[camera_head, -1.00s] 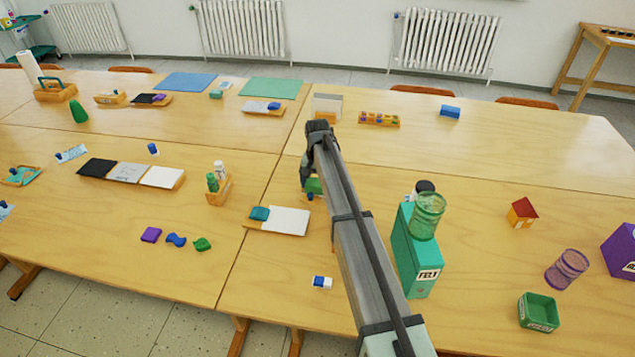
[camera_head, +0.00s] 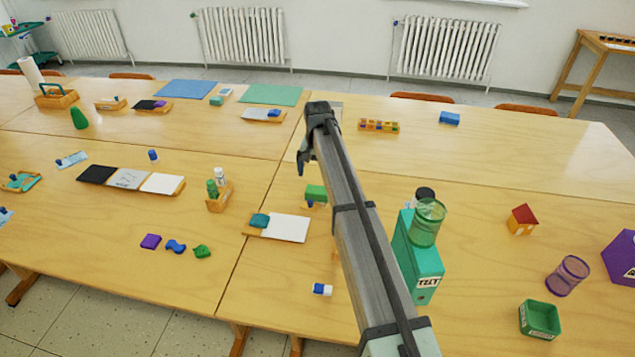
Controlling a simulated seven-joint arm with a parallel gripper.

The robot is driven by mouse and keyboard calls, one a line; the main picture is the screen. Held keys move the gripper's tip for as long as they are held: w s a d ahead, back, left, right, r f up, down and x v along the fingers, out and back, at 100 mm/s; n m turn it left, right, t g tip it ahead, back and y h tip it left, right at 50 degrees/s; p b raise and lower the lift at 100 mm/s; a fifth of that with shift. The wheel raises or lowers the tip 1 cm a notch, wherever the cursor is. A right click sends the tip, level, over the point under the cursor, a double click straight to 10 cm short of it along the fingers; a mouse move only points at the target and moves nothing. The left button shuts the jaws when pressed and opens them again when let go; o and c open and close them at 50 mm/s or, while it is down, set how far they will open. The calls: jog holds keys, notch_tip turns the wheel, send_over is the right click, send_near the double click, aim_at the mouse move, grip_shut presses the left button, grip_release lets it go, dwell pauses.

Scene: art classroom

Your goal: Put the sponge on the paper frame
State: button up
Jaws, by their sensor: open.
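A wooden frame (camera_head: 246,230) with a white sheet lies near the front edge of the right-hand table. A small teal block (camera_head: 260,220), which looks like a sponge, rests on the left end of this frame. A green block (camera_head: 315,193) with something blue beside it stands just behind the frame's right end. Which block is the task's sponge I cannot tell for sure. My gripper (camera_head: 302,168) is open, points down and is raised behind the green block, apart from it. Its fingers look empty, though my arm partly hides them.
A teal box (camera_head: 418,262) with a green transparent cup (camera_head: 429,222) stands right of my arm. A blue-and-white eraser (camera_head: 322,289) lies in front. A bottle holder (camera_head: 219,195) stands left of the frame. A blue block (camera_head: 450,118) lies at the back.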

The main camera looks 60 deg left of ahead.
jog(key=shift+r, duration=2.05)
